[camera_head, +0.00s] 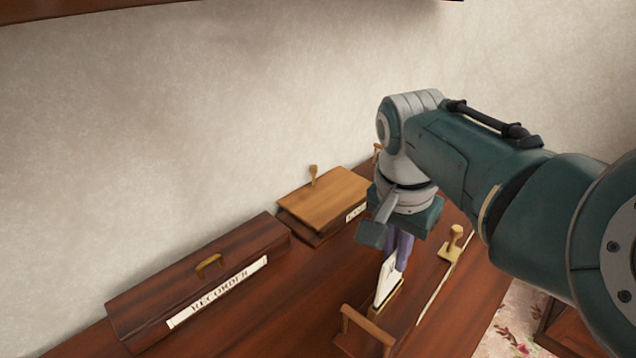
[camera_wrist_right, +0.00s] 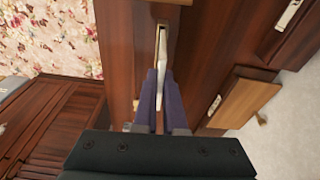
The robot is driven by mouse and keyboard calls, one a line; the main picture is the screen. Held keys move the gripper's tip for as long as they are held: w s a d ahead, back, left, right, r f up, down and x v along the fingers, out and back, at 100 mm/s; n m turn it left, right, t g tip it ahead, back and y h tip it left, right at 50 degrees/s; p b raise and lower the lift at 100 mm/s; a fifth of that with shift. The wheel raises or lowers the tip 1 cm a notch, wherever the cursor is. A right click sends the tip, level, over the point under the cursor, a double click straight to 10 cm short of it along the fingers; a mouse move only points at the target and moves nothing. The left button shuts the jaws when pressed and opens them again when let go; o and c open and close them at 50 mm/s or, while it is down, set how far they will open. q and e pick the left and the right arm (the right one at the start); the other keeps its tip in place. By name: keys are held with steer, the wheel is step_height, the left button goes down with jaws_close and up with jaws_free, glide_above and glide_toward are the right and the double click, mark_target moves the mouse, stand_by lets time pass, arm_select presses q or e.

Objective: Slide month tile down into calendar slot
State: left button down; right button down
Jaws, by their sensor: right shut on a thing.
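My right gripper (camera_head: 399,256) comes down from above with its purple fingers shut on a thin white tile (camera_head: 384,284). The tile stands upright, slightly tilted in the picture, close above a narrow gold-edged slot piece (camera_head: 397,299) on the desk. In the right wrist view the tile (camera_wrist_right: 161,55) lies between the fingers (camera_wrist_right: 160,80), lined up with the gold-edged slot (camera_wrist_right: 163,27). I cannot tell how deep its lower edge sits in the slot. Any month lettering is too small to read. My left gripper is not in view.
A dark wooden case labelled RECORDER (camera_head: 135,305) lies left on the desk (camera_head: 290,325). A lighter-lidded box (camera_head: 325,197) stands behind. A wooden handled piece (camera_head: 367,328) is in front of the slot. A knobbed piece (camera_head: 452,246) is to its right. The wall closes the back.

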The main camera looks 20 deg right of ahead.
mark_target(393, 269)
steer(key=shift+f+b, duration=1.8)
steer(key=shift+f, duration=0.35)
steer(key=c, duration=0.9)
jaws_free()
steer(key=shift+r, duration=0.1)
steer(key=shift+r+p, duration=0.35)
steer(key=shift+r, duration=0.05)
steer(key=r+p, duration=0.1)
steer(key=r, duration=0.2)
steer(key=a+r+p, duration=0.1)
steer(key=r, duration=0.5)
steer(key=shift+s+a+p, duration=0.15)
steer(key=shift+s+p, duration=0.2)
steer(key=shift+p, duration=0.05)
